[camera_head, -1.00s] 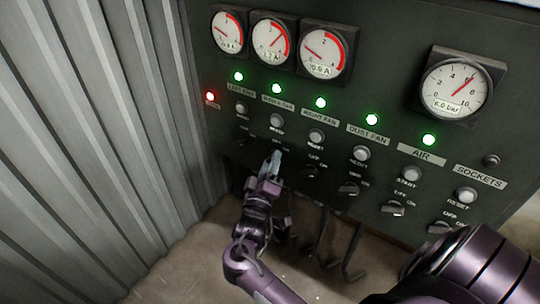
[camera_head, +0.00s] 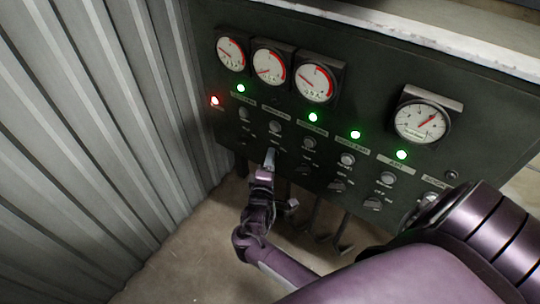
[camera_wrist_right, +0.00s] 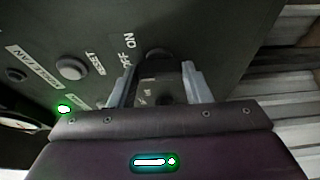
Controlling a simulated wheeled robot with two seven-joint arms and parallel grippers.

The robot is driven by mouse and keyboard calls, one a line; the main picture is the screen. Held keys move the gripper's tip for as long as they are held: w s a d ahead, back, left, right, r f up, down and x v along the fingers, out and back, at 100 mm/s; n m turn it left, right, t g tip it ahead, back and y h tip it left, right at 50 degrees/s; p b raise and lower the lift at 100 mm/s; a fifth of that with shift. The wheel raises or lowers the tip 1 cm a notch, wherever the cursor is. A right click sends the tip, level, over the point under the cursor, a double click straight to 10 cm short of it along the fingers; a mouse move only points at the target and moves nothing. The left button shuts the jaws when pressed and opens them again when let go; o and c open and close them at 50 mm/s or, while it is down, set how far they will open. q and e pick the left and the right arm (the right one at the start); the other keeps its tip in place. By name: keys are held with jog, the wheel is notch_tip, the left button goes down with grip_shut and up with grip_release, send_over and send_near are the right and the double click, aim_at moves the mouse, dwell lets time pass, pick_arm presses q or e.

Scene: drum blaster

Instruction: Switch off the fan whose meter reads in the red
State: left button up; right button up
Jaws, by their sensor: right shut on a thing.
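Three round fan meters sit at the panel's top left in the head view: left (camera_head: 231,54), middle (camera_head: 269,68) and right (camera_head: 316,82). Each has a red arc, and all three needles now point to the low left side. The green lamps of the left fan (camera_head: 241,88) and right fan (camera_head: 313,117) are lit; the middle fan's lamp is dark. My right gripper (camera_head: 269,160) is at the middle fan's OFF/ON switch. In the wrist view its fingers are shut around a dark switch knob (camera_wrist_right: 150,93). My left gripper is out of view.
A red lamp (camera_head: 215,100) glows at the panel's left. To the right are the dust fan lamp (camera_head: 355,134), air lamp (camera_head: 401,154) and pressure meter (camera_head: 423,122). Corrugated wall (camera_head: 90,130) stands at left; hooked rods hang below the panel.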

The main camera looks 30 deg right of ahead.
dwell(0.4)
jog(key=o, duration=1)
jog(key=v, duration=0.7)
jog(key=shift+s+a+r+b, duration=0.1)
jog(key=shift+s+a+b, duration=0.15)
jog(key=shift+a+b, duration=0.1)
